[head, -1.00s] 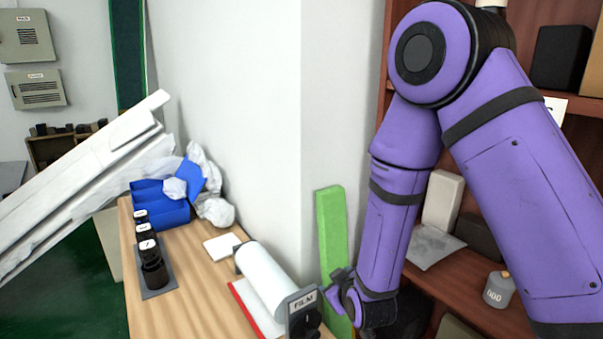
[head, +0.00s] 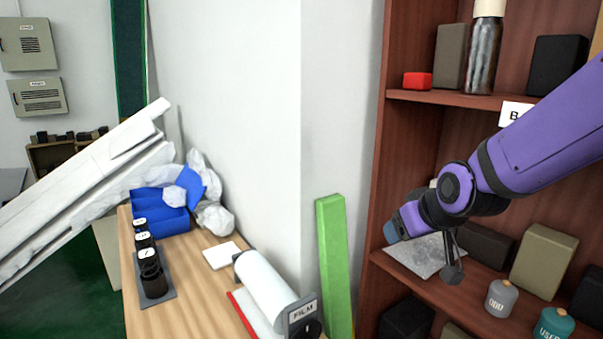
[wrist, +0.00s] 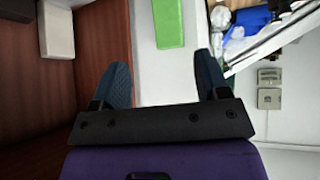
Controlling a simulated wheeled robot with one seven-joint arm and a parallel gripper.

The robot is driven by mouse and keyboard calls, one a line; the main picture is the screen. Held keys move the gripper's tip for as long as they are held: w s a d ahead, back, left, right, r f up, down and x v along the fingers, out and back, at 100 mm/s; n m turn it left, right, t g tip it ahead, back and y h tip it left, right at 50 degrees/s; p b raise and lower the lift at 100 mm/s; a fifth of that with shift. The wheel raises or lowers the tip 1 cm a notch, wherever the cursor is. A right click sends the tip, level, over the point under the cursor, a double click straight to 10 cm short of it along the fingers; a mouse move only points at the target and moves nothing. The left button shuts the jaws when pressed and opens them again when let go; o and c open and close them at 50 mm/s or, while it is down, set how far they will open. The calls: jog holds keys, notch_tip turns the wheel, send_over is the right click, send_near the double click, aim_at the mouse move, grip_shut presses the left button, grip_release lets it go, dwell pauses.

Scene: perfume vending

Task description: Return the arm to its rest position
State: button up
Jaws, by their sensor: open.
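My purple arm (head: 560,130) reaches in from the right edge of the head view, in front of the brown shelf. My gripper (wrist: 163,80) shows in the wrist view with its two dark blue fingers wide apart and nothing between them. In the head view its blue tip (head: 391,232) points left, near the shelf's left upright, and the fingers there are hard to make out.
The brown shelf (head: 470,101) holds boxes, a dark bottle (head: 485,50) and canisters, including a grey one (head: 501,298). A green bar (head: 333,265) leans by the wall corner. A wooden table (head: 190,300) carries a blue bin (head: 165,218), black bottles and a film roll (head: 268,280).

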jog(key=s+d+r+m+g+h, duration=0.1)
jog(key=s+d+r, duration=0.4)
jog(key=s, duration=0.5)
jog(key=s+d+r+m+g+h, duration=0.1)
jog(key=s+d+r, duration=0.4)
jog(key=s, duration=0.5)
jog(key=shift+s+r+m+g, duration=0.2)
jog(key=shift+s+m+g, duration=0.25)
jog(key=shift+m, duration=0.45)
jog(key=shift+w, duration=0.1)
